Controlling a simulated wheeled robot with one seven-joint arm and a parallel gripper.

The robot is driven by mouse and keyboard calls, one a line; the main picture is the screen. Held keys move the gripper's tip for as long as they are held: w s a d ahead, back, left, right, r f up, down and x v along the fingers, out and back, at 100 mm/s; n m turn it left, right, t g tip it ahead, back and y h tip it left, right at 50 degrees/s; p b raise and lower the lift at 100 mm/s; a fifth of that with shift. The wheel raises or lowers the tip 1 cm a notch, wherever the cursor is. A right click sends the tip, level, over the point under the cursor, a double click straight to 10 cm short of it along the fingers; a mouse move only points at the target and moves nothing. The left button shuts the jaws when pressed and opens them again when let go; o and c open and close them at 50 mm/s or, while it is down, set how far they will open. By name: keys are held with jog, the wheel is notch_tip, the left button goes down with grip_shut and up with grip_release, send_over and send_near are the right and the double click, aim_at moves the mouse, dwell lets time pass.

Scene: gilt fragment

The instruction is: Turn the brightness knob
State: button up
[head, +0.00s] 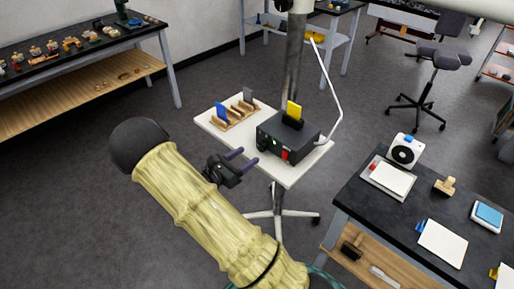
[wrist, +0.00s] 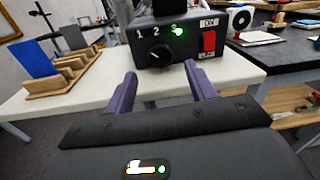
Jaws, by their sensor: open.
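A black control box (head: 302,132) stands on a small white table. Its front panel fills the top of the wrist view (wrist: 192,58). The round black brightness knob (wrist: 160,55) sits on that panel below the digits 1, 2 and 3. A green light (wrist: 178,31) glows by the 3, partly covering it. A red switch (wrist: 209,41) marked ON is right of the knob. My gripper (wrist: 160,88) is open and empty, its two purple fingers pointing at the panel, short of the knob and either side of it. In the head view my gripper (head: 243,161) is left of the box.
The white table (head: 305,167) also holds a wooden rack (head: 234,117) with blue and grey plates. A yellow plate (head: 294,109) stands upright on the box. A pole and a white lamp arm rise behind. A dark workbench (head: 375,212) stands at the right.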

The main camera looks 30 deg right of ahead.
aim_at(260, 148)
jog(key=x, duration=0.5)
jog(key=shift+w+d+p, duration=0.1)
jog(key=shift+d+p, duration=0.25)
jog(key=c, duration=1)
